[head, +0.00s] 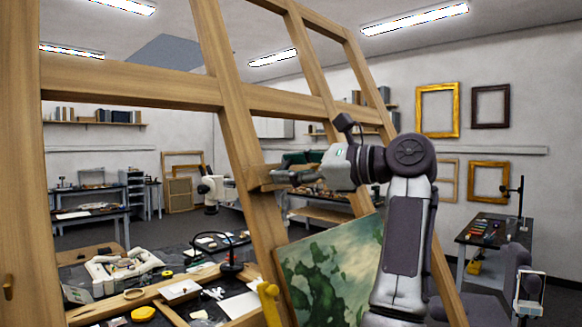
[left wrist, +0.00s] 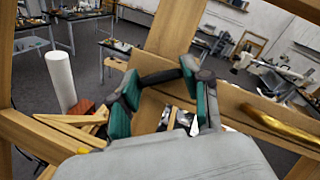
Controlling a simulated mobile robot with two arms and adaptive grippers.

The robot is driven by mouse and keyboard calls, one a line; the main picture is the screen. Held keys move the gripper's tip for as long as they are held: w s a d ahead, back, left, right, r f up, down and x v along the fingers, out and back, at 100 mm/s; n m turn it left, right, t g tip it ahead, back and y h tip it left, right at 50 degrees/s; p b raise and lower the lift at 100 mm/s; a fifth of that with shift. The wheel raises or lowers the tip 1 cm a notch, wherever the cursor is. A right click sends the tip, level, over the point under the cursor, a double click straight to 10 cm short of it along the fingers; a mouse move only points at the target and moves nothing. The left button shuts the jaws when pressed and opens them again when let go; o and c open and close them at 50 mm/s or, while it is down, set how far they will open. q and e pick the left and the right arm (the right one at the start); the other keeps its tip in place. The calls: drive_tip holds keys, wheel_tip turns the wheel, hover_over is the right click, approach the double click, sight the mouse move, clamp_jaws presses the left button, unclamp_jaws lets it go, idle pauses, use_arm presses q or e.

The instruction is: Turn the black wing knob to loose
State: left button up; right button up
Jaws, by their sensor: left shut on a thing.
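A black wing knob (left wrist: 160,76) shows in the left wrist view as a dark bar between the teal pads of my left gripper (left wrist: 161,86). It sits against a wooden post of the easel frame. The pads are shut on its two ends. In the head view my left gripper (head: 284,177) reaches leftward to a slanted wooden post (head: 236,110), beside a small wooden block on it. The knob is hidden there by the gripper and wood. Which way the knob is turned cannot be read. My right gripper is not in view.
Large easel beams (head: 130,80) cross close in front of me. A green painting (head: 330,270) leans below the gripper. A bench with tools (head: 120,265) lies at lower left. A white roll (left wrist: 61,82) stands at left in the wrist view. Another table (head: 490,235) is at right.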

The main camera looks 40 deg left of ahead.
use_arm(q)
drive_tip(key=o, duration=1.2)
drive_tip(key=shift+c, duration=0.2)
drive_tip(key=w+d, duration=0.2)
drive_tip(key=d, duration=0.9)
drive_tip(key=shift+d+r, duration=0.4)
